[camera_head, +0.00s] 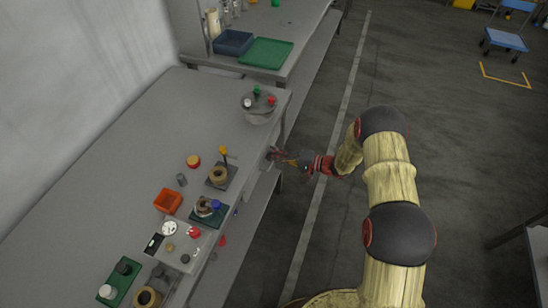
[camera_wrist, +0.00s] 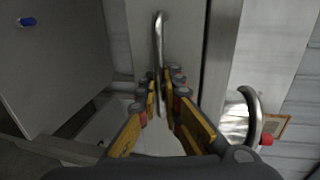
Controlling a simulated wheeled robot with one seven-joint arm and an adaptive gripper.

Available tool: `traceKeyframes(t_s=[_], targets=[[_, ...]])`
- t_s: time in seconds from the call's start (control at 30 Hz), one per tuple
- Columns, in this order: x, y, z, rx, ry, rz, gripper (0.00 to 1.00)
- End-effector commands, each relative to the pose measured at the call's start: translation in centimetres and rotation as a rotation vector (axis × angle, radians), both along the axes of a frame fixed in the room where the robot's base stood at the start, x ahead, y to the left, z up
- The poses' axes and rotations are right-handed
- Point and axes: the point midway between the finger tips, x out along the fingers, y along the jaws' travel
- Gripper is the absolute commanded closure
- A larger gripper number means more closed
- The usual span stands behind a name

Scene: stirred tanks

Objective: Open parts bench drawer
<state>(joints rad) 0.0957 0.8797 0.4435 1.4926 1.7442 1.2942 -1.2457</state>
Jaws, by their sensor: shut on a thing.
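The parts bench (camera_head: 130,150) runs along the wall, and my gripper (camera_head: 284,159) is at its front edge, on the aisle side. In the wrist view, the pale grey drawer front (camera_wrist: 185,40) carries a slim metal bar handle (camera_wrist: 158,32). My gripper's yellow fingers (camera_wrist: 163,88) lie on both sides of this handle and are shut on it. The fingers cover part of the bar. I cannot tell from these views how far the drawer stands out from the bench.
A steel pot (camera_head: 258,118) stands on the bench top near the grip; it also shows in the wrist view (camera_wrist: 236,118). An orange bin (camera_head: 168,201) and several small parts sit further along. A second bench (camera_head: 270,20) stands beyond. The aisle floor (camera_head: 320,230) is clear.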

Motion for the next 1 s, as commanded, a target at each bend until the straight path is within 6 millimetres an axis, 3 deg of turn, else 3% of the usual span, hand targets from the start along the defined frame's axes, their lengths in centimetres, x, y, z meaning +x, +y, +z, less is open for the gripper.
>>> traceKeyframes(t_s=[0.27,0.43,1.0], targets=[[-0.2,-0.3,-0.1,0.0,0.002,-0.001,1.0],[-0.7,-2.0,-0.2,-0.001,0.003,-0.003,1.0],[-5.2,-14.5,-0.3,-0.001,0.002,-0.004,1.0]])
